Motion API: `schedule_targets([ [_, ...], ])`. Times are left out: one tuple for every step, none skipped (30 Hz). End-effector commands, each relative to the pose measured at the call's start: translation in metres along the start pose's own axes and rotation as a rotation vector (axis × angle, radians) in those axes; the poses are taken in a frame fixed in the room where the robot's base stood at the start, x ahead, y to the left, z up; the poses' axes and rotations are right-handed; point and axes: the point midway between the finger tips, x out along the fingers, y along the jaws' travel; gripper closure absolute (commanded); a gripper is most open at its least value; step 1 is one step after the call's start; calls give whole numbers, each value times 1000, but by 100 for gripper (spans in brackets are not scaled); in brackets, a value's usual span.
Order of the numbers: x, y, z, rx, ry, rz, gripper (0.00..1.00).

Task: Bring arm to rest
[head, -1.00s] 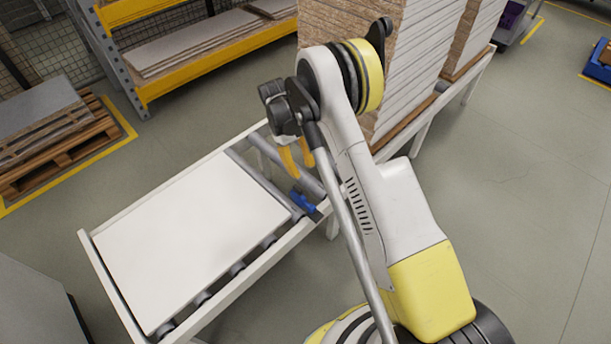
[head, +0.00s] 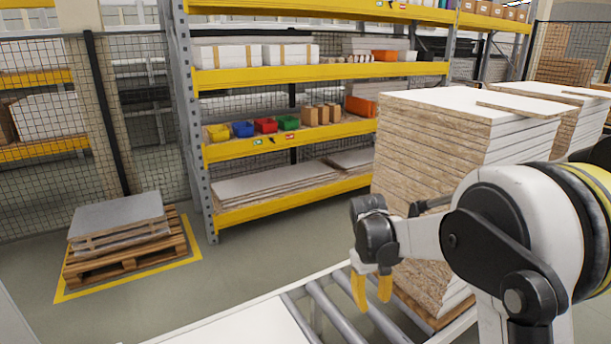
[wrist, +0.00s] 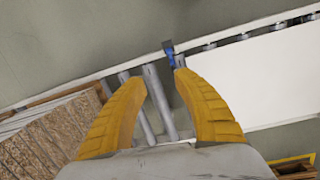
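My gripper (head: 372,290) hangs with its yellow fingers pointing down above the roller conveyor (head: 330,312) in the head view. In the wrist view my gripper (wrist: 158,82) shows its two fingers spread apart with nothing between them, and the rollers lie below. My arm reaches in from the right, bent at the elbow. A white panel (head: 235,328) lies on the conveyor to the left of the gripper, and it also shows at the right of the wrist view (wrist: 265,75).
A small blue object (wrist: 170,55) sits at the conveyor edge near the panel. Stacked boards (head: 450,130) stand close behind the arm. A yellow-beamed rack (head: 300,77) and a pallet with sheets (head: 125,240) are farther back. Floor between them is clear.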

Motion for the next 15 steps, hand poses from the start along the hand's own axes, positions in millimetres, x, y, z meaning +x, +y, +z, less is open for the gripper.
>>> schedule_targets([
  [-19, 0, 15, 20, 37, 4, 64],
  [-29, -1, 22, 33, 63, 6, 64],
  [-42, -2, 32, 51, 96, 9, 64],
  [-51, -2, 40, 64, 121, 11, 64],
  [-59, -3, 48, 79, 145, 13, 64],
  [-69, -5, 60, 97, 179, 16, 64],
  [-76, -6, 68, 111, 203, 18, 64],
  [-83, -7, 77, 126, 228, 19, 64],
  [-91, -10, 89, 144, 262, 20, 64],
  [-96, -12, 97, 159, 287, 20, 64],
  [-101, -14, 106, 173, 312, 21, 64],
  [-106, -17, 118, 191, 346, 23, 64],
  [-110, -19, 127, 206, 371, 23, 64],
  [-112, -22, 136, 220, 395, 23, 64],
  [-116, -25, 147, 239, 429, 23, 64],
])
